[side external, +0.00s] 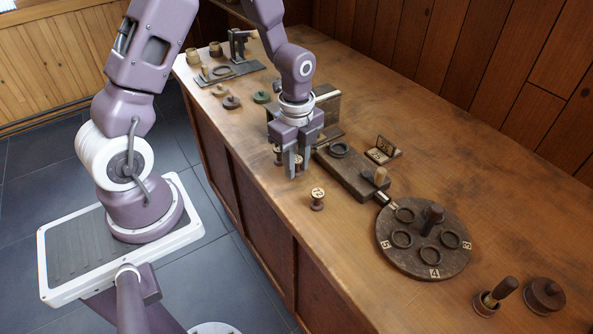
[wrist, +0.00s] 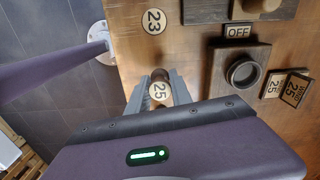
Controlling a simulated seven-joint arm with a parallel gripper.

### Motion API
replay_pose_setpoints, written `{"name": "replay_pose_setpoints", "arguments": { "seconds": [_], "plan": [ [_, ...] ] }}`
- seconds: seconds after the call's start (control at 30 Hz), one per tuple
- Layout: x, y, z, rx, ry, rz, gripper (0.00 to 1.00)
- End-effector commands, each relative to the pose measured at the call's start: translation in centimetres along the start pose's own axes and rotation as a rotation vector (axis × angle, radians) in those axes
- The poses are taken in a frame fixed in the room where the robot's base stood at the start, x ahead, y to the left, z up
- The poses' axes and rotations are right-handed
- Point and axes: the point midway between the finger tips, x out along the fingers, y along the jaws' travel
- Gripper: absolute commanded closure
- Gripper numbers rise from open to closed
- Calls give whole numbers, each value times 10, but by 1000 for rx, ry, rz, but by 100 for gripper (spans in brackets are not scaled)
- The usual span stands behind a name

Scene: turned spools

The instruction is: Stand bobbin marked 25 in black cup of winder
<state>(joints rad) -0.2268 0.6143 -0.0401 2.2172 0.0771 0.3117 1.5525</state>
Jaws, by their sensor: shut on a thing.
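My gripper (side external: 297,168) points down near the front edge of the bench. Its fingers are shut on the bobbin marked 25 (wrist: 158,91), whose pale round label faces up between them in the wrist view. In the side view the fingers mostly hide this bobbin, and I cannot tell whether it is clear of the bench. The winder (side external: 357,176) is a dark block to the right of my gripper. Its black cup (side external: 339,149) is a round ring, empty, also seen in the wrist view (wrist: 243,72).
A round numbered rack (side external: 424,238) lies right.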

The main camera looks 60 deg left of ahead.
Motion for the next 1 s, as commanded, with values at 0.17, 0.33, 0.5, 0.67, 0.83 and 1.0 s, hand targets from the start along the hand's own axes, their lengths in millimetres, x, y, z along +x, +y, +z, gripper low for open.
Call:
{"name": "replay_pose_setpoints", "arguments": {
  "seconds": [0.17,0.33,0.5,0.67,0.83,1.0],
  "plan": [
    [-48,-2,0,-1,0,-8,100],
    [-73,-11,-1,1,0,-5,100],
    [-84,-65,-8,3,1,-5,100],
    [-90,-108,-15,2,1,-1,100],
    [-90,-123,-18,-1,0,2,100],
    [-72,-123,-18,-1,0,4,100]
  ]
}}
